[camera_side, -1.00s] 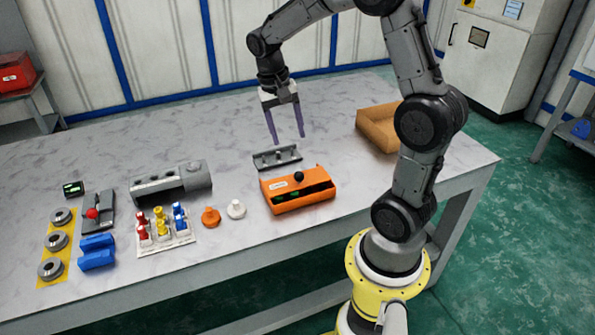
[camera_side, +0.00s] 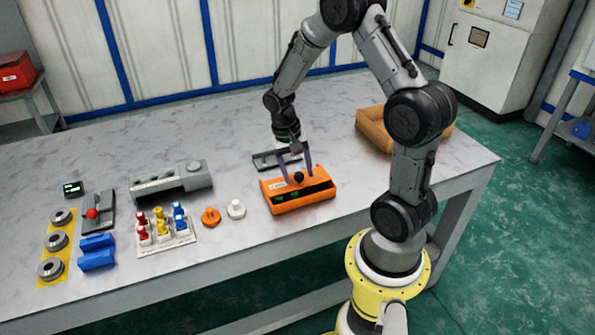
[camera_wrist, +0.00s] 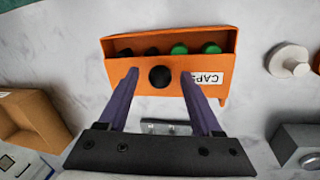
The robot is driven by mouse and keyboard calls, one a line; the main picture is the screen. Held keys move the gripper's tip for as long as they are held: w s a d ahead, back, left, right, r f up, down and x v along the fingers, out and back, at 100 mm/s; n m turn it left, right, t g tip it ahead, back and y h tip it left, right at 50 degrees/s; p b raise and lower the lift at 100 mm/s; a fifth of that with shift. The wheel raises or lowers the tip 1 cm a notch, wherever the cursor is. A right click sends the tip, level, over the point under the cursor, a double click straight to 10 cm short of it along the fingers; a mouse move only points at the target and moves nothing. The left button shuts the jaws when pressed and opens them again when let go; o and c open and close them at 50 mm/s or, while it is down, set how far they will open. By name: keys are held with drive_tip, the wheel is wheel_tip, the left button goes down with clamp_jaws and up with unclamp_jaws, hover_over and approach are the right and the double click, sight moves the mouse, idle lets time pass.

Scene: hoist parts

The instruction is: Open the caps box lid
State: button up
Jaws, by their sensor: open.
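The orange caps box (camera_side: 300,198) stands near the front of the table, right of centre. Its lid (camera_wrist: 145,73) has a round black knob (camera_wrist: 160,77) and a white CAPS label, and covers part of the top. Green and black caps (camera_wrist: 180,48) show through the uncovered strip. My gripper (camera_side: 296,174) is over the box and open, its two purple fingers on either side of the knob. In the wrist view the fingertips (camera_wrist: 159,74) straddle the knob with a gap on each side. I cannot tell whether they touch the lid.
A grey slotted fixture (camera_side: 264,162) lies just behind the box.

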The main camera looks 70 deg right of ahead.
drive_tip(key=shift+c, duration=0.2)
clamp_jaws()
idle(1.2)
